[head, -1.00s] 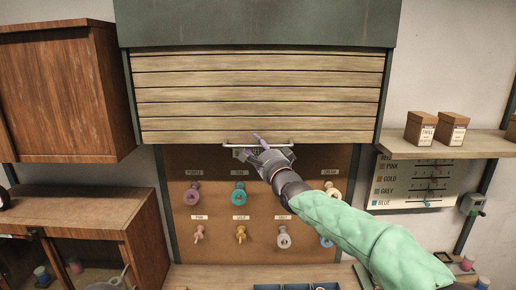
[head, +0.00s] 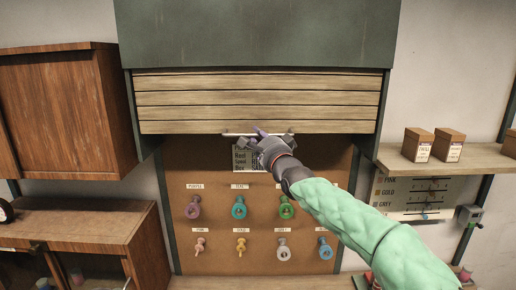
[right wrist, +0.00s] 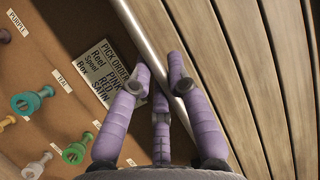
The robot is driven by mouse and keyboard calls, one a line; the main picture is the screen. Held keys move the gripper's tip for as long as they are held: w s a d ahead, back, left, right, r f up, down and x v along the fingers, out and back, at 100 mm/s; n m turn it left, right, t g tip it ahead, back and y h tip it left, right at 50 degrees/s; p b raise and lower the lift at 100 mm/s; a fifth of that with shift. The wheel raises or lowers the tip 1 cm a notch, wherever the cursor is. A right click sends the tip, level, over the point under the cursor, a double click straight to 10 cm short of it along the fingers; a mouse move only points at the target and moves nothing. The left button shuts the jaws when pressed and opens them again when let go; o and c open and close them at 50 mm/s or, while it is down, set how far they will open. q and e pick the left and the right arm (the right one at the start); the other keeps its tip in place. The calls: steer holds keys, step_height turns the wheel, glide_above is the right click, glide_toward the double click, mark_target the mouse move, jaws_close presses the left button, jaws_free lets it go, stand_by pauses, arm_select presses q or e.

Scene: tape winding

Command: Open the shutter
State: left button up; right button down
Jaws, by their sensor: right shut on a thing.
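The wooden slatted shutter (head: 200,100) hangs from a dark green housing (head: 250,40) and is partly raised. Its lower edge is above the pegboard. A pale metal bar handle (head: 232,134) runs along that lower edge. My right gripper (head: 262,138) is at the handle, with its purple fingers closed around the bar. In the right wrist view the fingers (right wrist: 165,85) straddle the bar (right wrist: 158,50), beside the slats (right wrist: 240,60). My left gripper is in neither view.
Below the shutter is a brown pegboard (head: 215,258) with labelled coloured spools and a pick-order card (head: 246,160). A wooden cabinet (head: 65,110) hangs at left.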

steer(key=p, duration=1.2)
glide_toward(251, 72)
steer(key=x, duration=0.4)
steer(key=shift+w+a+r, duration=0.15)
steer(key=shift+w, duration=0.1)
steer(key=c, duration=1.1)
jaws_free()
steer(key=shift+c, duration=0.2)
steer(key=shift+s, duration=0.1)
steer(key=v, duration=1.1)
steer(key=shift+s, duration=0.35)
